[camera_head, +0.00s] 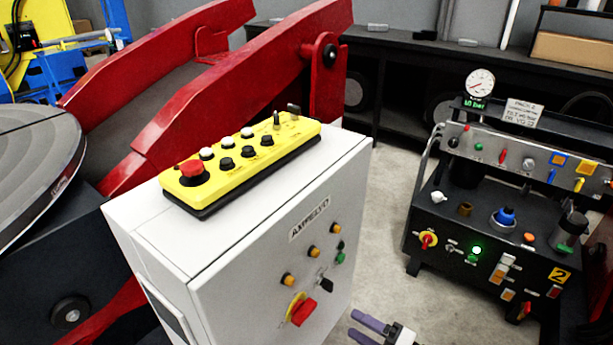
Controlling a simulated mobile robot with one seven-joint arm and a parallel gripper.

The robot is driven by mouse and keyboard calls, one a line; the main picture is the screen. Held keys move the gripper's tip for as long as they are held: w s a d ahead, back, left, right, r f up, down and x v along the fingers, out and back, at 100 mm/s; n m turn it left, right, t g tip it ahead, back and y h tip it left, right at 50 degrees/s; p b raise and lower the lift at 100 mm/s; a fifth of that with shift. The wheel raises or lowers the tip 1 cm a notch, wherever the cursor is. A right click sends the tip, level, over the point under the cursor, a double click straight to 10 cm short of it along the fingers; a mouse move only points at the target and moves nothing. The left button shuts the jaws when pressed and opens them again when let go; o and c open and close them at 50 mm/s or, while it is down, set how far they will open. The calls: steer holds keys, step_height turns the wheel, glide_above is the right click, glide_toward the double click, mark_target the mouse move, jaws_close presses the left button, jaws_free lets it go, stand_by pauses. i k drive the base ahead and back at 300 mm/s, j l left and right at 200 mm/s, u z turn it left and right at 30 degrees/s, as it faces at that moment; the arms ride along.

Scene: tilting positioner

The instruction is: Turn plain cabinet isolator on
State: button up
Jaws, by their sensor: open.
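The plain grey-white cabinet (240,285) stands in the middle, with an "AXWELVO" label on its front. Its isolator (303,312) is a red rotary handle on a yellow backing, low on the front face. The handle looks slanted in this view; I cannot read its on or off marks. My gripper (353,324) is at the bottom edge, to the right of the isolator and apart from it. Its two purple fingers are spread and point left towards the cabinet front, with nothing visible between them. The rest of my gripper is partly cut off by the frame.
A yellow control box (240,160) with a red mushroom button lies on the cabinet top. Orange, black and green controls sit around the isolator. A red-armed positioner (230,85) stands behind.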

mark_target(301, 310)
steer(key=k+j, duration=0.9)
steer(key=j, duration=0.1)
